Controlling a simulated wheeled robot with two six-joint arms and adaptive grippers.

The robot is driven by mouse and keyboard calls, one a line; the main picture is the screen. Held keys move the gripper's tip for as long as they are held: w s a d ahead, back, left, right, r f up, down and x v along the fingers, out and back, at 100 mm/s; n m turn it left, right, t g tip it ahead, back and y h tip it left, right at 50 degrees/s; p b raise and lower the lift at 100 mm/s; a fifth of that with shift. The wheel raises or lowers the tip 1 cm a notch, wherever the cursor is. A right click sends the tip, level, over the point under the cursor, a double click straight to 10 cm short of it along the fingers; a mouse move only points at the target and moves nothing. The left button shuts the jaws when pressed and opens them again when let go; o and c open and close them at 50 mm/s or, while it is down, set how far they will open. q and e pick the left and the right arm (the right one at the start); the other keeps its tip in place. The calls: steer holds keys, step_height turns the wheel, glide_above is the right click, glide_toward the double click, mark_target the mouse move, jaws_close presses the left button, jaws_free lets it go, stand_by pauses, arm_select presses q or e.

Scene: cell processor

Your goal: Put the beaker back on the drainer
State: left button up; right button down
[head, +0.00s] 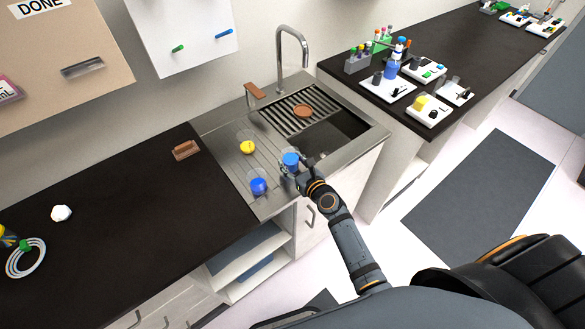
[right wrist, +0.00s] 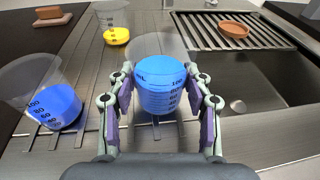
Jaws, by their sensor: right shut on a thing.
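My right gripper (head: 297,170) is shut on a clear beaker with blue liquid (head: 291,160), which also shows between the fingers in the right wrist view (right wrist: 158,85). The held beaker is upright over the right part of the grooved steel drainer (head: 221,143), beside the sink basin. I cannot tell if its base touches the steel. A second beaker with blue liquid (head: 258,185) stands on the drainer to the left. A beaker with yellow liquid (head: 247,147) stands farther back on it. My left gripper is not in view.
The sink basin (head: 341,121) is to the right, with a slatted rack (right wrist: 258,33) bearing a brown dish (head: 303,111). A tap (head: 292,45) rises behind. A brown block (head: 186,150) lies on the dark left counter, which has free room. Several trays of labware stand on the right counter.

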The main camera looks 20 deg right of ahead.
steer(key=shift+f, duration=0.65)
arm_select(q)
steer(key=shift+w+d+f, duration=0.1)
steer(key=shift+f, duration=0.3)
arm_select(e)
steer(key=shift+w+r, duration=0.1)
steer(key=c, duration=0.6)
jaws_free()
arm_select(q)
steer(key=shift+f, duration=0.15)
